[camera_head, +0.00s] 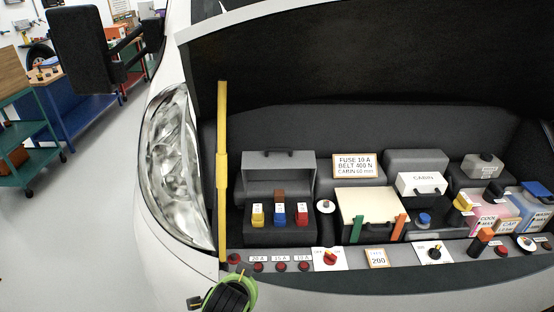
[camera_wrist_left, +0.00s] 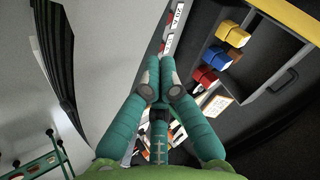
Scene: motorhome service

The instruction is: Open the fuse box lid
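The fuse box (camera_head: 280,233) is a dark grey box in the engine bay, left of centre in the head view. Its grey lid (camera_head: 279,175), with a dark handle at the top, stands raised behind the fuses. Yellow, blue and red fuses (camera_head: 279,214) and a brown one are exposed. The lid also shows at the right of the left wrist view (camera_wrist_left: 285,88), beside the fuses. My left gripper (camera_wrist_left: 161,66) has its teal fingertips together, with nothing visible between them. Its green-ringed wrist shows at the bottom of the head view, in front of the bay's edge. My right gripper is out of view.
A yellow prop rod (camera_head: 222,150) stands left of the fuse box. A headlight (camera_head: 175,165) lies further left. A cream-topped box (camera_head: 368,205), a cabin filter box (camera_head: 422,184) and bottles (camera_head: 495,215) fill the right. Knobs line the front ledge (camera_head: 400,270).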

